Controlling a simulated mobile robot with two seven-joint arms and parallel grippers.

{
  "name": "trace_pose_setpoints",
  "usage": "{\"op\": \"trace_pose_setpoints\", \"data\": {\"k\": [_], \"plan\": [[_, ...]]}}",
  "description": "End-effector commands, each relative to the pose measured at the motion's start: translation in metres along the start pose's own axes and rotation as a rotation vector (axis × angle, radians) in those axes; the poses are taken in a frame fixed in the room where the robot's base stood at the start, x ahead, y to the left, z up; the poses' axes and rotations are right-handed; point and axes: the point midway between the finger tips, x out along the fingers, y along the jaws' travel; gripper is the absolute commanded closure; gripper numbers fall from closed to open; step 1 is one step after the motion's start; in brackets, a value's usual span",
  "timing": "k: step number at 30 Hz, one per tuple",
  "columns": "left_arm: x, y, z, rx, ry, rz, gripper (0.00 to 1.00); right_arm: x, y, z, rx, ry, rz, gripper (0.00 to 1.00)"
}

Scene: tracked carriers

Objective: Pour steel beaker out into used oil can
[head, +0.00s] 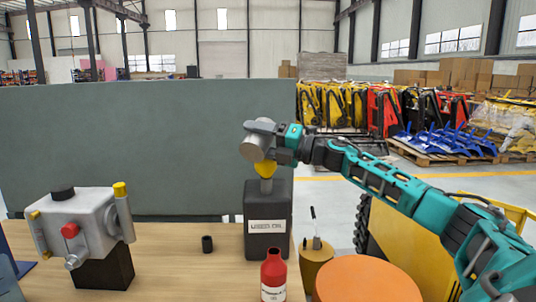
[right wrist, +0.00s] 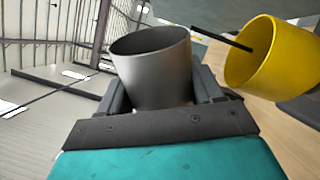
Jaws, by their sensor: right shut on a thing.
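The steel beaker (head: 256,142) is in my right gripper (head: 280,143), tilted well over above the used oil can (head: 268,230). The can is dark, with a white label, and a yellow funnel (head: 265,169) sits in its neck. In the right wrist view the beaker (right wrist: 152,72) stands between the gripper's fingers, its mouth facing away from the camera's palm side. A thin dark streak, which looks like liquid, runs from the beaker's rim into the yellow funnel (right wrist: 250,70). How much is left in the beaker cannot be seen. My left gripper is not in view.
A red bottle (head: 273,278) stands in front of the can and a small black cup (head: 207,244) to its left. A grey gearbox (head: 85,225) is at left. A tan pot (head: 316,262) and orange round top (head: 368,283) are at right. The wooden table (head: 170,270) is clear between.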

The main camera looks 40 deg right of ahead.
Motion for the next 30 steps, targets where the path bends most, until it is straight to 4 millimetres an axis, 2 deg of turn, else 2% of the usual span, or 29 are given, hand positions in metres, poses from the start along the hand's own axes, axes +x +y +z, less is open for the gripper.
{"op": "trace_pose_setpoints", "data": {"k": [30], "plan": [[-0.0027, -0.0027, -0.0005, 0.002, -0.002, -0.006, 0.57, 0.0002, 0.0029, 0.0023, 0.050, -0.007, 0.001, 0.72]]}}
